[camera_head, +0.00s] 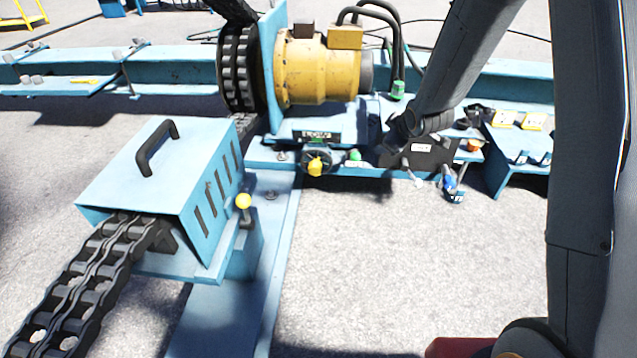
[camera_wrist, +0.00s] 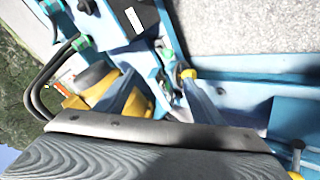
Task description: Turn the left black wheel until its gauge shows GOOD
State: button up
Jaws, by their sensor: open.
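The left black wheel (camera_head: 305,160) is on the front of the blue machine below the yellow motor in the head view. It has a yellow knob (camera_head: 316,167) on its front. The small dark gauge (camera_head: 320,136) sits just above it; its reading is too small to make out. My gripper (camera_wrist: 159,76) is open and appears empty in the wrist view, with the bluish fingers apart. In the head view my arm ends to the right of the wheel, apart from it, and the fingers are hard to pick out there.
A yellow motor (camera_head: 318,70) and chain sprocket (camera_head: 238,68) stand above the wheel. A green button (camera_head: 355,156) is beside it. A blue chain cover (camera_head: 160,165) and yellow-knobbed lever (camera_head: 243,201) stand at front left. The floor (camera_head: 390,265) in front is clear.

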jog(key=w+a+f+n+t+y+b, duration=0.1)
jog(key=w+a+f+n+b, duration=0.15)
jog(key=w+f, duration=0.2)
jog(key=w+a+f+n+t+y+b, duration=0.1)
jog(key=w+a+f+n+y+b, duration=0.15)
jog(key=f, duration=0.35)
jog(key=w+a+f+n+t+y+b, duration=0.1)
jog(key=w+a+f+b, duration=0.2)
jog(key=w+f+b, duration=0.15)
jog(key=n+t+y+b, duration=0.2)
jog(key=n+y+b, duration=0.4)
jog(key=n+b, duration=0.25)
send_near(319, 173)
jog(key=x, duration=0.3)
jog(key=shift+w+a+f+y+b, duration=0.15)
jog(key=shift+w+a+y+b, duration=0.2)
jog(key=shift+w+b, duration=0.25)
jog(key=b+x, duration=0.2)
jog(key=x, duration=0.4)
jog(key=shift+w+a+b, duration=0.15)
jog(key=shift+w+b, duration=0.05)
jog(key=shift+b, duration=0.15)
jog(key=c, duration=1.5)
